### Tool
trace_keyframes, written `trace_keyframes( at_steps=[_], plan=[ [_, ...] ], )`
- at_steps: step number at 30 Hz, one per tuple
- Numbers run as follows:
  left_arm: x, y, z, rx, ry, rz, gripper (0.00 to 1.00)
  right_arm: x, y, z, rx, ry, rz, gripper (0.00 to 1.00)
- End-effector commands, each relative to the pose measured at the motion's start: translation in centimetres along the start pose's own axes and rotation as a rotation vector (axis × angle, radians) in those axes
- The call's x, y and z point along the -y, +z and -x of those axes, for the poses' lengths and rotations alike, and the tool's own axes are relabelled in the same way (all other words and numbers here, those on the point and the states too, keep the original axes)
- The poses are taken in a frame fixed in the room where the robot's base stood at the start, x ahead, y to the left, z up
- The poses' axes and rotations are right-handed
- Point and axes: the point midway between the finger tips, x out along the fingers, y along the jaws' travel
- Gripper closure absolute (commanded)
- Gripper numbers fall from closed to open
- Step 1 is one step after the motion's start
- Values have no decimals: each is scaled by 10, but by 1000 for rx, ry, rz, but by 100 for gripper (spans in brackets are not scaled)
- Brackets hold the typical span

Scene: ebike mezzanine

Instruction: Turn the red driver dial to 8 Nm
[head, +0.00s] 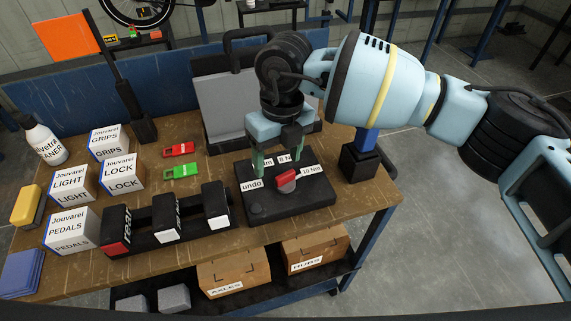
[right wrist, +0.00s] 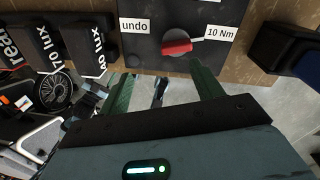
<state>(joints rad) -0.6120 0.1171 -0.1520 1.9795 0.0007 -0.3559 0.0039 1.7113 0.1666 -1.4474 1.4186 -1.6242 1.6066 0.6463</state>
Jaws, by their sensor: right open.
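The red driver dial (head: 286,181) sits on the black driver box (head: 262,206) near the right end of the workbench. It also shows in the right wrist view (right wrist: 176,47), where its white end points toward the "10 Nm" label (right wrist: 219,34). The "undo" label (head: 251,184) is to its left. The 8 Nm label (head: 284,160) is partly hidden behind my right gripper. My right gripper (head: 275,162) is open, with its green fingers pointing down just behind the dial. It looks apart from the dial and holds nothing. My left gripper is not in view.
Black holders (head: 164,223) stand left of the driver box. Red (head: 179,150) and green (head: 181,171) pieces lie behind them. White boxes (head: 70,182) stand further left.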

Motion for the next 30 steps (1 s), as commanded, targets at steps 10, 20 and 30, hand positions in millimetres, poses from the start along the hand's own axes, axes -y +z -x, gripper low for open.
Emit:
trace_keyframes(
  at_steps=[10,20,30],
  plan=[
    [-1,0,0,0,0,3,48,20,3,11,6,-94,-24,35],
    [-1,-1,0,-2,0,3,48,22,3,-29,5,-90,-23,35],
    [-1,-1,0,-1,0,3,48,25,3,-63,7,-89,-22,35]
  ],
)
